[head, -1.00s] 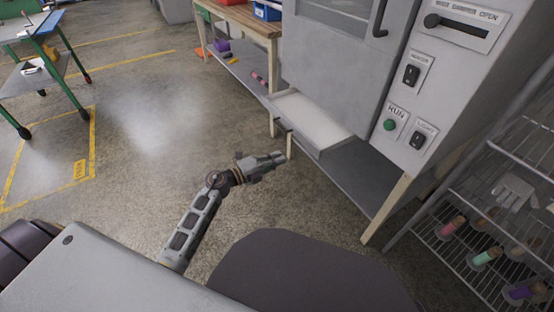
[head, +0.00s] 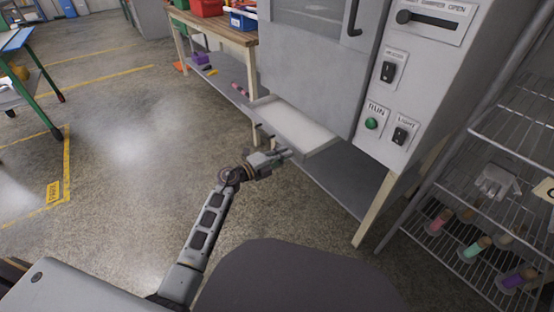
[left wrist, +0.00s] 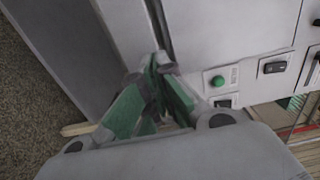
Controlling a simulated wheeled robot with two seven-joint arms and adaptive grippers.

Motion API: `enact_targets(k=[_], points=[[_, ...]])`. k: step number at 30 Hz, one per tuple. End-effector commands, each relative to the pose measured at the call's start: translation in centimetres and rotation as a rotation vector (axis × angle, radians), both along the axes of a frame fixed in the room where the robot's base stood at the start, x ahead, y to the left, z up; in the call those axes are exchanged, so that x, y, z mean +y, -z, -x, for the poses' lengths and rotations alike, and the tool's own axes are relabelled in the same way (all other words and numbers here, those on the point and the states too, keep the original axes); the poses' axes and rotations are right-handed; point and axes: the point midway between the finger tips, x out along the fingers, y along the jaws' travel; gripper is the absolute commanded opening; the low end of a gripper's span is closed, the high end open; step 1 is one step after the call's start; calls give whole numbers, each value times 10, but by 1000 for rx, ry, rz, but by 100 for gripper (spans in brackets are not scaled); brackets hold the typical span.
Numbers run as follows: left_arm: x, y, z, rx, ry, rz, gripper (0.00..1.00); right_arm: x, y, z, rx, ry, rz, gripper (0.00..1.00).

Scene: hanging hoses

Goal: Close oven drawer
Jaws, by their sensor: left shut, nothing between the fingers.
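The oven drawer (head: 300,130) is a shallow tray with a pale inside, pulled out below the door of the grey oven (head: 315,65). My left gripper (head: 284,154) is shut and empty, with its fingertips close to the drawer's front side; I cannot tell whether they touch it. In the left wrist view my left gripper (left wrist: 158,65) shows its green-sided fingers together, in front of grey panels of the oven. My right gripper is not in view.
A control panel with a green RUN button (head: 371,124) is right of the oven door. A wire rack (head: 470,185) with spools and a glove stands at the right. A wooden workbench (head: 215,32) stands left of the oven.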

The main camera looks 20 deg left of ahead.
Motion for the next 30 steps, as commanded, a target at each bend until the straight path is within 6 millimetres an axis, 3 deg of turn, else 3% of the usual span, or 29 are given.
enact_targets(k=[9,30], points=[[-13,0,-16,-1,1,1,0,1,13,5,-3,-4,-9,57],[-18,-1,-23,0,1,0,0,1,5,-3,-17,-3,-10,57]])
